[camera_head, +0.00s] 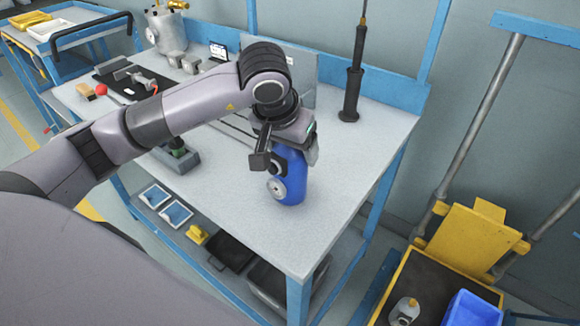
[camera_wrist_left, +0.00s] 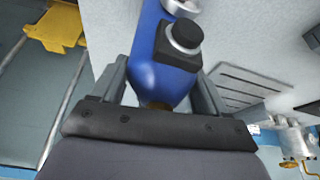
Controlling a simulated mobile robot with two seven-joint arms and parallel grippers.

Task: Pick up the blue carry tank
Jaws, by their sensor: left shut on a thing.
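The blue carry tank (camera_head: 290,172) stands upright on the grey workbench top (camera_head: 235,205), near its right front corner. It has a round gauge and a dark knob on its side. My left gripper (camera_head: 285,145) comes down over the tank's top and is shut on it. In the left wrist view the tank (camera_wrist_left: 160,80) sits between the two fingers of the gripper (camera_wrist_left: 163,90). The gripper hides the tank's top in the head view. My right gripper is not in view.
A black pole-shaped tool (camera_head: 353,80) stands at the bench's back right. A metal canister (camera_head: 170,32) stands at the far left. A yellow cart (camera_head: 470,240) with a blue bin (camera_head: 470,310) is on the floor at right. The bench is clear in front of the tank.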

